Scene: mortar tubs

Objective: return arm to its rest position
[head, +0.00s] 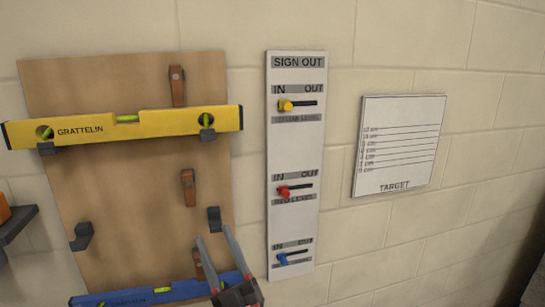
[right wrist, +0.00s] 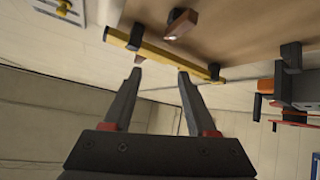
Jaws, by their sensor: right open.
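My right gripper (head: 214,236) is open at the bottom of the head view, in front of the wooden board (head: 140,200). Its two fingers stand apart with nothing between them, also in the right wrist view (right wrist: 160,73). A yellow level (head: 85,129) rests on upper dark hooks; it also shows beyond the fingers in the right wrist view (right wrist: 170,60). A blue level (head: 125,297) lies low on the board, partly hidden behind the right gripper. The middle pair of hooks (head: 82,237) is empty. My left gripper is out of view.
A sign-out panel (head: 297,145) has yellow, red and blue sliders, all at the IN end. A white target sheet (head: 400,145) hangs on the block wall. A dark shelf (head: 15,224) with an orange thing juts out at far left.

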